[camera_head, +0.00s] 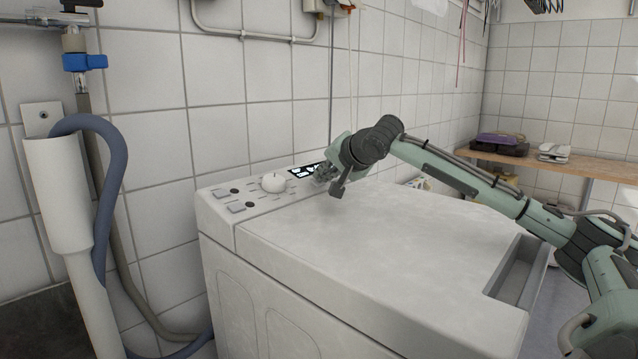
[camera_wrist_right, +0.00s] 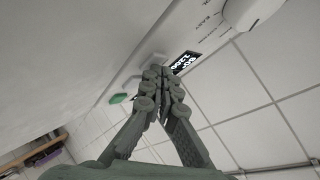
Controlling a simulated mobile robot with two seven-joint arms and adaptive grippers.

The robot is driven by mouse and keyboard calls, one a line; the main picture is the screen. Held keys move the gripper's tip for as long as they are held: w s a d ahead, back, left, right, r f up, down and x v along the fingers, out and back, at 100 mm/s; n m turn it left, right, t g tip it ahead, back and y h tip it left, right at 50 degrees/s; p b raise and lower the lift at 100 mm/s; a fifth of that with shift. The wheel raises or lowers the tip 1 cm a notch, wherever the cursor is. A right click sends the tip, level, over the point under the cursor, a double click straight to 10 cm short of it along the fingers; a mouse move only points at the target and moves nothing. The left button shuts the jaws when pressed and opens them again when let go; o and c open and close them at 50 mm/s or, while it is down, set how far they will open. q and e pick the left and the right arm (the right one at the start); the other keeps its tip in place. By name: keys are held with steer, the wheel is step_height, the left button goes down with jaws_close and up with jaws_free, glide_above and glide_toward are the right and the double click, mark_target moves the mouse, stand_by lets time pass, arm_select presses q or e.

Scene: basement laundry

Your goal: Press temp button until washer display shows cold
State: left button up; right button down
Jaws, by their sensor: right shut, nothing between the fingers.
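The white washer (camera_head: 380,240) has a control panel along its left rear edge. Its dark display (camera_head: 305,170) shows pale characters. In the right wrist view the display (camera_wrist_right: 185,62) appears to read 60 with 1200 beside it, partly covered by my fingers. My right gripper (camera_head: 323,176) is shut and empty, low over the panel just right of the display. In the wrist view its fingertips (camera_wrist_right: 160,74) meet beside the display, over pale buttons; contact is unclear. I cannot tell which button is temp. My left gripper is out of view.
A round white knob (camera_head: 274,183) and several small buttons (camera_head: 236,207) lie left of the display. A green button (camera_wrist_right: 118,98) shows near my fingers. A tiled wall stands close behind the panel. The washer lid is clear. A wooden shelf (camera_head: 575,164) is at the right.

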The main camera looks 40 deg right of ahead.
steer(key=shift+f, duration=0.15)
stand_by(0.4)
steer(key=shift+s+r+p, duration=0.2)
steer(key=shift+r+p, duration=0.15)
steer(key=shift+r, duration=0.45)
steer(key=shift+r, duration=0.1)
steer(key=r+p, duration=0.1)
steer(key=r, duration=0.1)
steer(key=s+r+p, duration=0.1)
steer(key=r, duration=0.1)
steer(key=shift+s+r, duration=0.2)
steer(key=shift+r, duration=0.1)
stand_by(0.6)
